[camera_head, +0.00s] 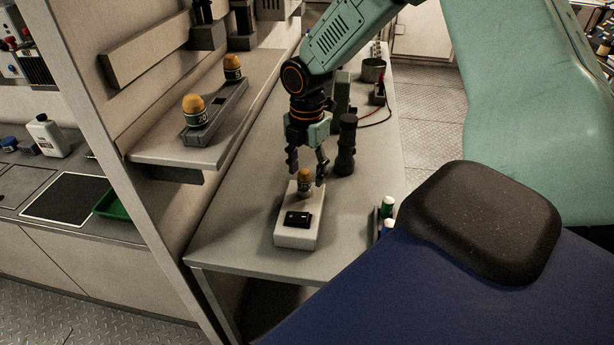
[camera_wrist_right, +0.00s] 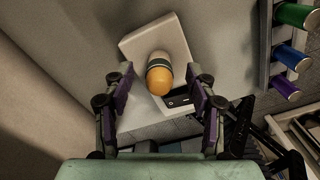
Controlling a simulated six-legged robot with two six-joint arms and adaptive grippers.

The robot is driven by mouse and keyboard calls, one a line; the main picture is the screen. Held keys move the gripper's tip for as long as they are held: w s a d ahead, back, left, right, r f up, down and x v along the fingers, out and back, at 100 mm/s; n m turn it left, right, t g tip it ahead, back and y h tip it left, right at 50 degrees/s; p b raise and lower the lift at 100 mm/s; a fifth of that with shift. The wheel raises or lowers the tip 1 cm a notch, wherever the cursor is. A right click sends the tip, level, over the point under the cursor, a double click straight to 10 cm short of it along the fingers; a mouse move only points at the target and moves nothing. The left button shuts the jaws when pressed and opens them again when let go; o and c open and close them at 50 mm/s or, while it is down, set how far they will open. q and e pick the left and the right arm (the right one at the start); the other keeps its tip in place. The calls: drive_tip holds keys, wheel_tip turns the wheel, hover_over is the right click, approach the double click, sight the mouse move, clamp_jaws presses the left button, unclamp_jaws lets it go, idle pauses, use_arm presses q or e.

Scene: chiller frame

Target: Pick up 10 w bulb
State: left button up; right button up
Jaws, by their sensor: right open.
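A bulb with an orange dome and a dark-banded base (camera_head: 305,181) stands upright on a white block-shaped holder (camera_head: 298,237) with a black panel, on the bench. My right gripper (camera_head: 306,171) is open just above the bulb, its fingers on either side of the dome. In the right wrist view, the bulb (camera_wrist_right: 159,76) shows between the two open fingers and apart from both. Two larger orange-topped bulbs, one nearer (camera_head: 195,110) and one farther (camera_head: 232,68), stand in a grey rack (camera_head: 215,113) on the shelf to the left. Wattage labels are too small to read. My left gripper is not in view.
Small capped vials (camera_head: 387,208) sit at the bench's right edge; coloured cylinders (camera_wrist_right: 291,57) show in the right wrist view. A metal pot (camera_head: 373,70) stands farther back. The bench left of the holder is clear.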

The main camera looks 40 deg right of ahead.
drive_tip(key=shift+a+f, duration=0.35)
drive_tip(key=shift+f, duration=0.25)
drive_tip(key=shift+s+a+f, duration=0.1)
drive_tip(key=shift+s+a, duration=0.05)
drive_tip(key=shift+a, duration=0.4)
drive_tip(key=shift+d+f, duration=0.2)
drive_tip(key=shift+d, duration=0.25)
drive_tip(key=shift+d+f, duration=0.1)
drive_tip(key=shift+d, duration=0.2)
drive_tip(key=shift+c, duration=0.4)
drive_tip(key=shift+f, duration=0.1)
drive_tip(key=shift+c, duration=0.7)
drive_tip(key=shift+a+r, duration=0.3)
drive_tip(key=shift+a, duration=0.25)
drive_tip(key=c, duration=0.5)
drive_tip(key=shift+c, duration=0.5)
drive_tip(key=shift+d+f, duration=0.15)
drive_tip(key=shift+d, duration=0.15)
drive_tip(key=shift+c, duration=1.3)
